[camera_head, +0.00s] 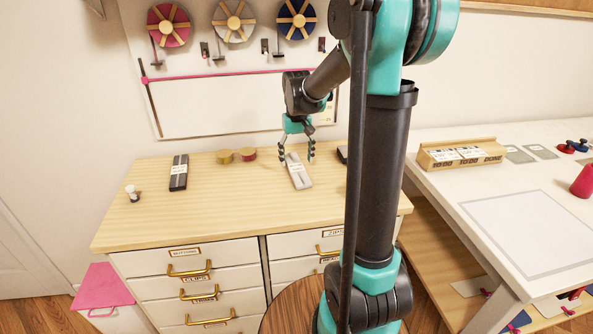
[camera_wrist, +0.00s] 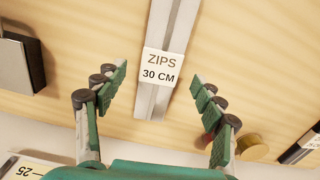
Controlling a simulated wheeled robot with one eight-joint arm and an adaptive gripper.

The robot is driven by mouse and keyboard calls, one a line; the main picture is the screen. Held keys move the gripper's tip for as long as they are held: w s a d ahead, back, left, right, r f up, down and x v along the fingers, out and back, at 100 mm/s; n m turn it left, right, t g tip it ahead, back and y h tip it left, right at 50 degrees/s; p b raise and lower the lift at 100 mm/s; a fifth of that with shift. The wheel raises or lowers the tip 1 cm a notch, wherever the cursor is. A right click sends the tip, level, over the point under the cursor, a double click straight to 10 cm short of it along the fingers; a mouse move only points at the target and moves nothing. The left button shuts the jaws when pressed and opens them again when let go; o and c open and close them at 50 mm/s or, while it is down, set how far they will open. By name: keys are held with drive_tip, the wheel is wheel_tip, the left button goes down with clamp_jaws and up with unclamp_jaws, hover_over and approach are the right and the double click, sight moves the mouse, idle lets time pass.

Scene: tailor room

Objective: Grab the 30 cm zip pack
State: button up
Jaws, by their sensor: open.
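The 30 cm zip pack (camera_head: 299,173) is a long, narrow, pale grey pack lying on the wooden dresser top. In the wrist view its white label (camera_wrist: 159,69) reads "ZIPS 30 CM", and the grey pack (camera_wrist: 180,25) runs up and out of the picture. My gripper (camera_head: 297,154) is at the far end of the pack in the head view. In the wrist view my gripper (camera_wrist: 158,82) is open, with one finger on each side of the pack and clear gaps to it. How high the fingertips are above the dresser is hard to tell.
A dark pack (camera_head: 179,172) lies to the left on the dresser (camera_head: 235,190), with two small round tins (camera_head: 248,154) between. A dark object (camera_head: 342,154) lies close on the right, partly behind my arm. A white-topped table (camera_head: 450,190) stands at right.

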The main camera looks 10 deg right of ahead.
sight(296, 169)
drive_tip(key=shift+f, duration=1.4)
drive_tip(key=shift+c, duration=0.3)
drive_tip(key=c, duration=1.2)
